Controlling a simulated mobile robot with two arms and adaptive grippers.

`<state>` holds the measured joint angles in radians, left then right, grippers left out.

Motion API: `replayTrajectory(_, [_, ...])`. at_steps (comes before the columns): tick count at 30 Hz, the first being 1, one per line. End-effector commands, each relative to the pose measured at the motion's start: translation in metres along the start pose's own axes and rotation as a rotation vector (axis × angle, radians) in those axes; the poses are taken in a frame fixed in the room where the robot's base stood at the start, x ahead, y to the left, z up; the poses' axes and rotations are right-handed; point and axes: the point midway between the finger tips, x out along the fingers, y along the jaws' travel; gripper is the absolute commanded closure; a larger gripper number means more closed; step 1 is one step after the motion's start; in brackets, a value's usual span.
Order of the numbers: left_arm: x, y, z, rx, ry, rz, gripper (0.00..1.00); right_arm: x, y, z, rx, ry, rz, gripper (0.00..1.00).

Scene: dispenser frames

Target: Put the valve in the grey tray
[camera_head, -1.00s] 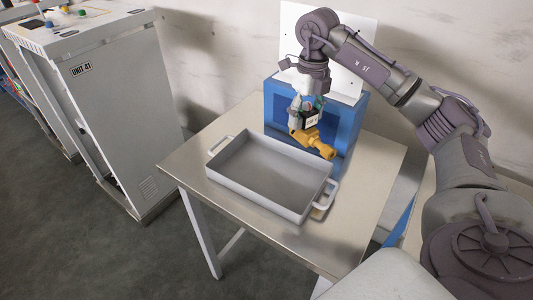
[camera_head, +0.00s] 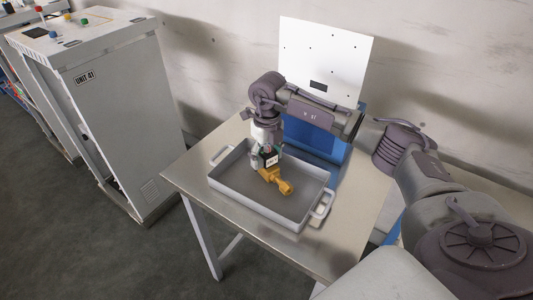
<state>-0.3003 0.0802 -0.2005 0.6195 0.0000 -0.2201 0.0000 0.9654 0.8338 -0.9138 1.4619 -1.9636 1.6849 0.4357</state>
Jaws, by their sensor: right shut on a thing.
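The valve (camera_head: 277,181) is a yellow-orange fitting, held at the lower end of my right gripper (camera_head: 265,167). My right gripper is shut on it, pointing down over the inside of the grey tray (camera_head: 223,184). The valve shows against the tray's floor, within its walls; I cannot tell whether it touches the floor. The tray is a shallow rectangle with a handle at each end and holds nothing else that I can see. My left gripper is not in view.
The tray sits on a metal table (camera_head: 190,170). A blue box (camera_head: 318,137) with a white upright panel (camera_head: 325,55) stands at the table's back. A grey cabinet marked UNIT 41 (camera_head: 115,110) stands to the left, with floor between it and the table.

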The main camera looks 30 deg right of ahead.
Motion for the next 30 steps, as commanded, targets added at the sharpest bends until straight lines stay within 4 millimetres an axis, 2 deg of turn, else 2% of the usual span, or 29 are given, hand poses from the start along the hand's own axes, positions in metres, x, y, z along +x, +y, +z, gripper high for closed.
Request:
replayTrajectory(8, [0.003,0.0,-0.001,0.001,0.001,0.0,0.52,0.002,0.0,0.001,0.0,-0.003,0.0,0.98])
replayTrajectory(9, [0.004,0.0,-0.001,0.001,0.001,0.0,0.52,0.003,0.0,0.0,0.0,-0.001,0.0,0.3])
replayTrajectory(13, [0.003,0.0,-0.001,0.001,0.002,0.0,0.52,0.002,0.0,0.0,0.0,0.0,-0.001,0.08])
replayTrajectory(23, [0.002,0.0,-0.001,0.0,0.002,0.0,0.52,0.001,0.0,0.0,0.0,-0.001,-0.001,0.07])
replayTrajectory(25, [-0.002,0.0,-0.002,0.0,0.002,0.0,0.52,-0.003,0.0,0.0,0.0,-0.001,0.0,0.07])
replayTrajectory(30, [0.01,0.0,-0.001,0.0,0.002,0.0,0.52,-0.023,-0.001,0.001,0.001,-0.006,-0.002,0.07])
